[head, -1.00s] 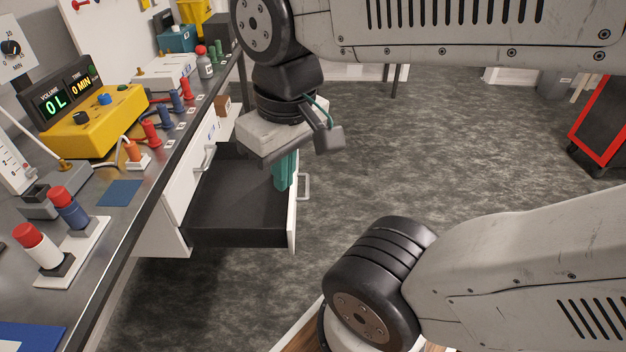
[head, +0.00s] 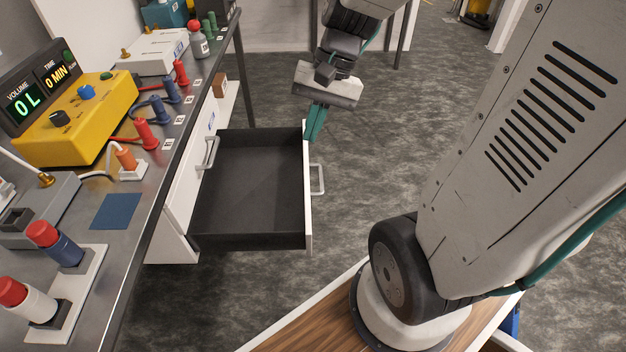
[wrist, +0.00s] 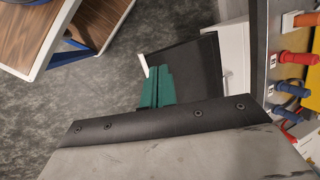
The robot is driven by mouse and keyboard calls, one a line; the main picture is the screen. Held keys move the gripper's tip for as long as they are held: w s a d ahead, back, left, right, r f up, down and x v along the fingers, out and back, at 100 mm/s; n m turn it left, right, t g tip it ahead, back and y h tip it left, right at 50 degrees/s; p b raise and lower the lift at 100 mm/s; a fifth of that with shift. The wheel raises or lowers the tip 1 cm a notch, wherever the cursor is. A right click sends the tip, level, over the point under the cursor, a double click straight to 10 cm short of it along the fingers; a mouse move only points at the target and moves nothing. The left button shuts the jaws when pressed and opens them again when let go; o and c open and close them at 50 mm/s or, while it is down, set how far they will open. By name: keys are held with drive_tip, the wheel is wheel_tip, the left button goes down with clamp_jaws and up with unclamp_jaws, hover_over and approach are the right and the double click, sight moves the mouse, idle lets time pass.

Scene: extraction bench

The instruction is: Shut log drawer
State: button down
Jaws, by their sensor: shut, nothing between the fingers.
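The log drawer (head: 250,190) is pulled out from under the bench, with a dark, empty-looking inside. Its white front (head: 308,205) has a bar handle (head: 318,180) facing right. My gripper (head: 314,125), with green fingers held together, points down near the far end of the drawer front; I cannot tell whether it touches it. The wrist view shows the green fingers (wrist: 158,88) shut beside the white edge of the drawer front (wrist: 143,66), with the dark drawer inside (wrist: 190,62) behind them. Nothing is held.
A second handle (head: 208,153) is on the cabinet face. The floor right of the drawer is clear.

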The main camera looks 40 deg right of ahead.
drive_tip(key=w+d+f+m+t+y, duration=0.25)
drive_tip(key=w+d+f+m, duration=0.35)
drive_tip(key=d+f+m, duration=0.45)
drive_tip(key=s+d+f+m+t, duration=0.1)
drive_tip(key=d+f+m, duration=0.3)
drive_tip(key=f, duration=0.5)
drive_tip(key=d+f+m+t, duration=0.25)
drive_tip(key=d+f, duration=0.25)
drive_tip(key=f, duration=0.4)
drive_tip(key=w+a+f+g, duration=0.1)
drive_tip(key=w+a+f, duration=0.4)
drive_tip(key=a, duration=0.4)
drive_tip(key=shift+w+f, duration=0.4)
drive_tip(key=shift+f, duration=0.45)
drive_tip(key=shift+y, duration=0.25)
